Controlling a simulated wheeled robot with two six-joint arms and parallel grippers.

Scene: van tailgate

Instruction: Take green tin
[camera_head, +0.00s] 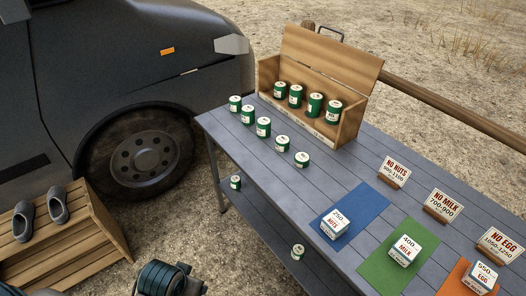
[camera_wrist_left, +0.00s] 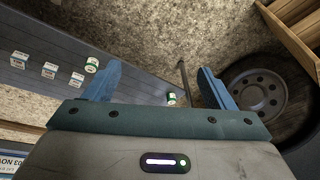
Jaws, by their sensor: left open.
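Several green tins with pale labels and lids are in view. A row of them, such as the middle tin (camera_head: 263,127), stands on the grey slatted table (camera_head: 330,172). More tins (camera_head: 315,105) stand inside an open wooden box (camera_head: 347,126). One tin (camera_head: 235,182) and another tin (camera_head: 298,252) are lower down, on the shelf under the tabletop. My left gripper (camera_wrist_left: 157,72) is open and empty in the wrist view, with a tin (camera_wrist_left: 171,98) seen beyond and between its blue fingers. In the head view only a dark part of my left arm shows at the bottom edge.
Blue (camera_head: 368,204), green (camera_head: 378,270) and orange mats hold label blocks, with signs (camera_head: 394,172) behind them. A van (camera_head: 110,60) stands at left. A wooden crate (camera_head: 95,230) carries grey clogs (camera_head: 57,205). The table's middle is clear.

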